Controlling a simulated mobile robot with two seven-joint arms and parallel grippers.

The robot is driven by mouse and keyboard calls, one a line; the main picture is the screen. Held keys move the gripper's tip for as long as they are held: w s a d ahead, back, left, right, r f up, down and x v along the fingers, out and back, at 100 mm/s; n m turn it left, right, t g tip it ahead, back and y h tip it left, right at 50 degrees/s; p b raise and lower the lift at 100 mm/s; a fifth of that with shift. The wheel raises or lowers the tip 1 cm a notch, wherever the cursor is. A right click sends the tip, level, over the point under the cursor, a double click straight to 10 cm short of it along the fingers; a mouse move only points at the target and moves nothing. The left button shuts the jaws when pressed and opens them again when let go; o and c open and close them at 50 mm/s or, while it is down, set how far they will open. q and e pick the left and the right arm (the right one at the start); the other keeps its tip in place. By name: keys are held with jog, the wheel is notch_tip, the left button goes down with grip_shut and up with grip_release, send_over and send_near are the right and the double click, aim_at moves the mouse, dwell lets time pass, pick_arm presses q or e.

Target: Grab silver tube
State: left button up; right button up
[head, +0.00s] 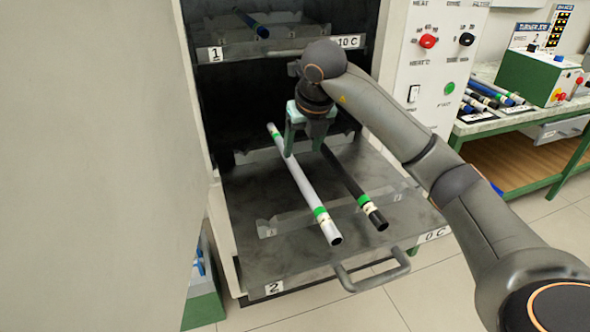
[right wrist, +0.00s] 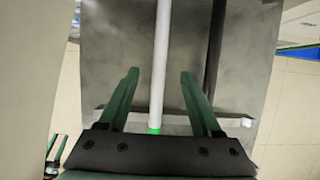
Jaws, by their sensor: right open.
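The silver tube (head: 303,189), pale grey with green bands, lies on the pulled-out lower oven shelf (head: 240,185), resting across a low notched rack. A black tube (head: 350,188) with a green band lies beside it on the right. My right gripper (head: 303,152) is over the far part of the silver tube, fingers pointing down, open and holding nothing. In the right wrist view, the silver tube (right wrist: 161,60) runs between the two separated fingers of the gripper (right wrist: 159,74), with a gap on each side. The black tube (right wrist: 213,60) is outside the right finger.
The upper oven shelf (head: 282,46), marked 1, holds a blue tube (head: 251,23). A handle (head: 372,277) sticks out at the lower shelf's front. A control panel (head: 430,65) and a bench (head: 492,120) with several tubes and a green box (head: 530,78) are right.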

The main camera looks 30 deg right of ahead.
aim_at(297, 169)
jog(key=x, duration=0.8)
jog(key=shift+f+b, duration=0.25)
jog(key=shift+b, duration=0.05)
grip_shut()
dwell(0.3)
